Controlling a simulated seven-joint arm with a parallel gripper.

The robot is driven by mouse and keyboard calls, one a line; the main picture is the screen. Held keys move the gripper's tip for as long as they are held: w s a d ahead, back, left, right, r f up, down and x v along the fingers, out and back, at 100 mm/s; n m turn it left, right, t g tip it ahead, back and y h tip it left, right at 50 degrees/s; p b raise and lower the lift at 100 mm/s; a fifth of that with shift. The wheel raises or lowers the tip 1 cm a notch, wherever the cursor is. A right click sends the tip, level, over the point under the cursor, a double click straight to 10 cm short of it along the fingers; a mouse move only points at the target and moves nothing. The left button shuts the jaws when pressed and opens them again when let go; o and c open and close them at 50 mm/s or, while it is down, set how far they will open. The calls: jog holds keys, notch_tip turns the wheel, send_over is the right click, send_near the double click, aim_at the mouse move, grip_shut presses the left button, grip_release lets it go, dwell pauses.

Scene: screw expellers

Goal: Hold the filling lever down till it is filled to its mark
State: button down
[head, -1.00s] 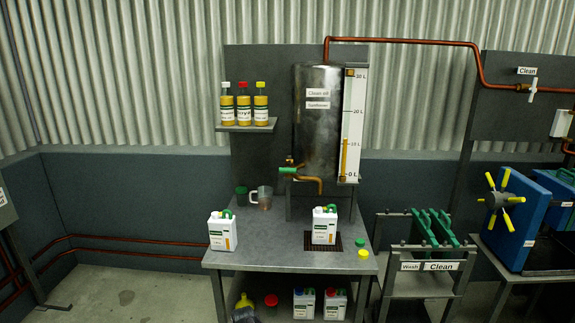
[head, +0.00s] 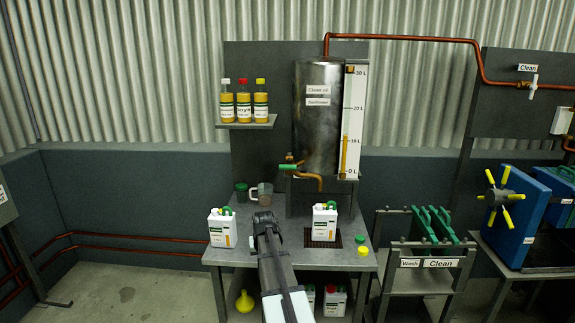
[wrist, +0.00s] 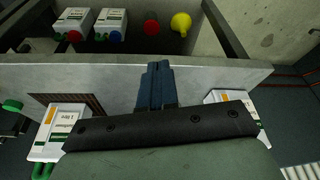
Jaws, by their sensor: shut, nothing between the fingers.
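The filling lever is the green-handled tap (head: 288,168) on the brass spout (head: 308,179) below the steel clean oil tank (head: 318,115). A white jerrycan (head: 324,222) stands upright on the drain grate (head: 322,235) below the spout; its fill level is too small to read. It also shows in the wrist view (wrist: 62,128). My gripper (head: 264,218) is over the bench, between this can and a second white can (head: 221,230) at the left. In the wrist view the fingers (wrist: 156,85) are together and empty. My gripper is apart from the lever, in front of and below it.
Green (head: 360,239) and yellow (head: 363,251) caps lie at the bench's right. A bottle shelf (head: 246,123) hangs above left. The sight gauge (head: 350,125) is beside the tank.

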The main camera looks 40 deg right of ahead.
jog(key=w+d+r+h, duration=0.1)
jog(key=w+d+r, duration=0.1)
jog(key=d+r, duration=0.35)
jog(key=w+d+r+t, duration=0.1)
jog(key=d+r, duration=0.1)
jog(key=r, duration=0.7)
jog(key=w+d+r+h, duration=0.15)
jog(key=d+r, duration=0.25)
jog(key=r, duration=0.4)
jog(key=n+t, duration=0.1)
send_near(288, 165)
jog(key=f, duration=0.1)
notch_tip(288, 165, up, 9)
jog(key=n+g+y, duration=0.2)
jog(key=n, duration=1.2)
jog(key=shift+w+g, duration=0.4)
jog(key=x, duration=1.4)
